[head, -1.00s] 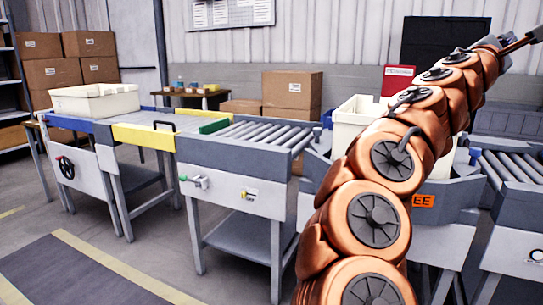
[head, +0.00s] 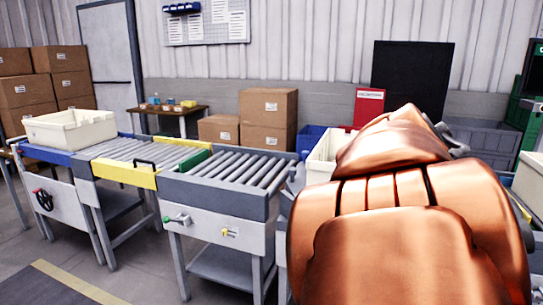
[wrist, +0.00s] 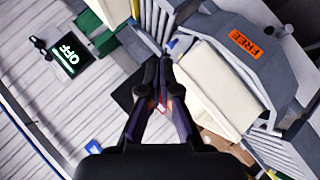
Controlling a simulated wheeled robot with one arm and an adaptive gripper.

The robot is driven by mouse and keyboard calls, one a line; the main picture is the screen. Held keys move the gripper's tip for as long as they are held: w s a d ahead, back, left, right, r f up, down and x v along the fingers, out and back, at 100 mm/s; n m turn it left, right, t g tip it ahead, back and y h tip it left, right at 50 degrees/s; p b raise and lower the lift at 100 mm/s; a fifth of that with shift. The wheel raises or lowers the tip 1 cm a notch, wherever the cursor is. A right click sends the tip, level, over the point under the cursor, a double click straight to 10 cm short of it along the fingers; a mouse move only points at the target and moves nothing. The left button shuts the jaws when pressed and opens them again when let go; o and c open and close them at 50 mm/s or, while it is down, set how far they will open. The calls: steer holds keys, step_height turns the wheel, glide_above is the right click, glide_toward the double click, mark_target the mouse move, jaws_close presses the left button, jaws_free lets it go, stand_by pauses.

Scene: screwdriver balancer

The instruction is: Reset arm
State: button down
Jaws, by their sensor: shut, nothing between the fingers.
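My gripper (wrist: 160,105) shows in the wrist view, its dark fingers together and empty. It is hidden in the head view behind my copper-coloured arm, which is folded up large at the right. Beyond the fingers, the wrist view shows a tilted scene with a cream bin (wrist: 222,90) beside a grey station with an orange FREE label (wrist: 246,45). A dark screen reading OFF (wrist: 69,55) is at its upper left.
A roller conveyor (head: 240,168) with a yellow section (head: 122,171) runs across the left. A cream tray (head: 70,130) sits on its far left end. Another cream bin (head: 322,160) is partly hidden by my arm. Cardboard boxes (head: 268,105) stand behind. Floor is clear at lower left.

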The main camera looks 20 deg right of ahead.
steer(key=a+f+y+p, duration=0.5)
steer(key=a+f, duration=0.1)
steer(key=a, duration=0.4)
steer(key=s+a+f+n+g+y+p, duration=0.1)
steer(key=s+a+y+p, duration=0.1)
steer(key=s+a, duration=0.2)
steer(key=s+a+f+n+g+y+p, duration=0.1)
steer(key=s+a+f+g+y+p, duration=0.1)
steer(key=a, duration=0.9)
steer(key=s+a+f+g+y+p, duration=0.1)
steer(key=s+a+f+y+p, duration=0.1)
steer(key=s+a, duration=0.4)
steer(key=shift+s+a+f+n+p, duration=0.15)
steer(key=shift+s+a+n+p, duration=0.25)
steer(key=shift+a+p, duration=0.4)
